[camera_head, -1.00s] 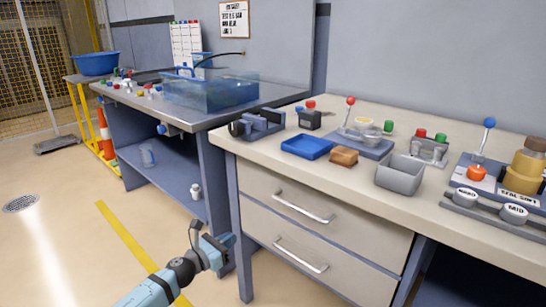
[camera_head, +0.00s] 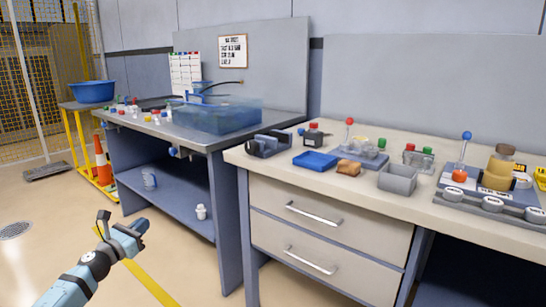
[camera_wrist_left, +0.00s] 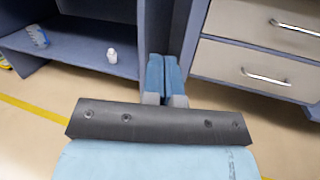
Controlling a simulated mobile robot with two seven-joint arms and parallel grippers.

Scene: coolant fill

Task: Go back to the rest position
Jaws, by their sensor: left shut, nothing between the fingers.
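My left gripper (camera_head: 136,229) is at the lower left of the head view, in free air in front of the benches and below the benchtops. In the left wrist view its two blue fingers (camera_wrist_left: 164,78) lie together, shut with nothing between them. They point towards the gap between the left bench's shelf and the drawer unit. My right gripper is not in view.
The drawer bench (camera_head: 285,167) stands to the right, with a blue tray (camera_head: 315,161) and a grey bin (camera_head: 397,179) on top. The left bench (camera_head: 205,141) carries a clear blue tank (camera_head: 230,115). The floor around my left arm is clear.

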